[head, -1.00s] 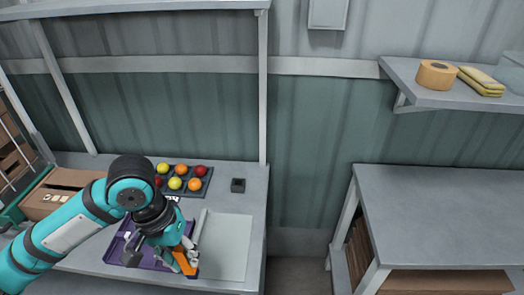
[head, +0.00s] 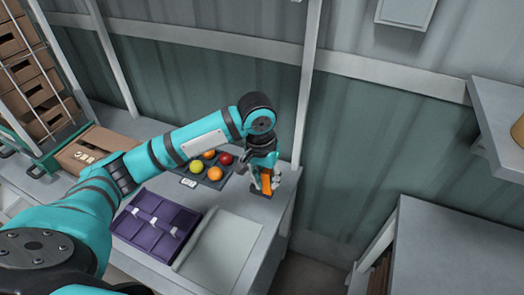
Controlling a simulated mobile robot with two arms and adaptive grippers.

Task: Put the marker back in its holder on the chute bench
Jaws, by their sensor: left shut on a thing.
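My left gripper (head: 264,180) is at the back right of the chute bench (head: 262,222), reaching down. It is shut on the orange marker (head: 267,184), which points downward. The dark holder (head: 257,194) is on the bench just under the gripper and is mostly hidden by it. I cannot tell whether the marker's lower end is inside the holder or just above it. My right gripper is not in view.
A dark tray of colored tomatoes (head: 214,184) is left of the gripper. A purple divided tray (head: 122,226) and a pale board (head: 218,250) lie in front. A cardboard box (head: 112,141) is at left. A wall post (head: 305,90) rises close behind the gripper.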

